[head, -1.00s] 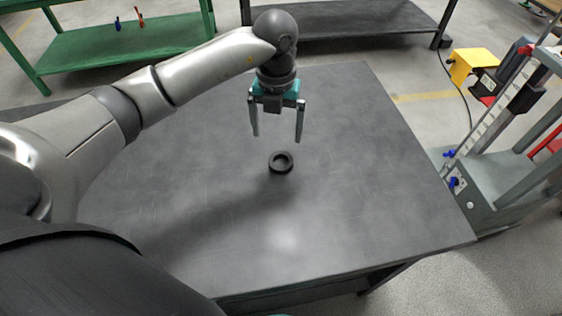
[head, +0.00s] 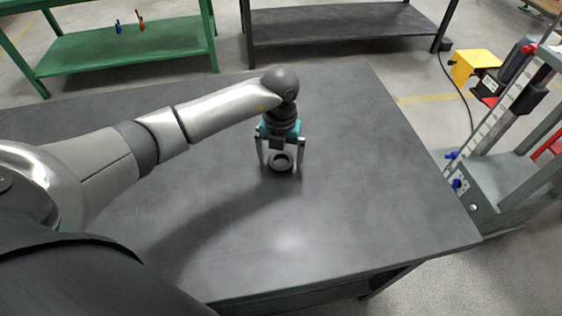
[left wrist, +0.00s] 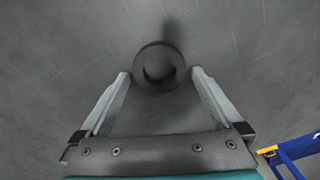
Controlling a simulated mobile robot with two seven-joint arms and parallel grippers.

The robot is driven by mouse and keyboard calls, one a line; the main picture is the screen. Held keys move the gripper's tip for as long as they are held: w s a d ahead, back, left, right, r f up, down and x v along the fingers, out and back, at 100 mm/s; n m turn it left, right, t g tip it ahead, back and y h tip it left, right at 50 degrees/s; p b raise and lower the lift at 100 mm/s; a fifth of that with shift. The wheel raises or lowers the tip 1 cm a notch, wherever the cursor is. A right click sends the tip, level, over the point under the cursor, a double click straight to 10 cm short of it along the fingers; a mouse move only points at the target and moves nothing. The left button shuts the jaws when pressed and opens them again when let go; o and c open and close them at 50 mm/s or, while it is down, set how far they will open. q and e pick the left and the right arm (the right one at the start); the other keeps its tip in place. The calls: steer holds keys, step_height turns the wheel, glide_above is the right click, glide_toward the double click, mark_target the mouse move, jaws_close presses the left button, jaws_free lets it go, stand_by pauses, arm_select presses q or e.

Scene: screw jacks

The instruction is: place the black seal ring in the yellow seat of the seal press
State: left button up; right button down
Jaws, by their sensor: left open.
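The black seal ring (head: 281,168) lies flat on the dark table. My left gripper (head: 280,166) points down over it, open, with one finger on either side of the ring. In the left wrist view the ring (left wrist: 158,51) sits between and just beyond the open fingertips (left wrist: 159,74), with a gap on each side. A yellow box-shaped part (head: 474,64) shows off the table at the right; I cannot tell whether it belongs to the seal press, and no yellow seat is clearly visible. My right gripper is not in view.
The dark table (head: 360,200) is otherwise bare. A grey machine frame (head: 500,175) with blue knobs stands beyond its right edge. A green shelf (head: 125,50) and a black shelf (head: 345,25) stand behind. A blue frame (left wrist: 295,155) shows in the left wrist view's corner.

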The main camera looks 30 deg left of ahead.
mark_target(284, 176)
arm_select(q)
steer(key=c, duration=1.4)
step_height(284, 176, up, 20)
steer(key=p, duration=0.3)
steer(key=s+d+n, duration=0.2)
steer(key=s+n, duration=0.1)
steer(key=n, duration=0.8)
steer(key=s+d+r+n, duration=0.1)
steer(key=s+n, duration=0.2)
steer(key=n, duration=0.8)
steer(key=s+d+n, duration=0.2)
steer(key=s+n, duration=0.1)
steer(key=n, duration=0.8)
steer(key=shift+s+d+r, duration=0.15)
steer(key=shift+d+r, duration=0.15)
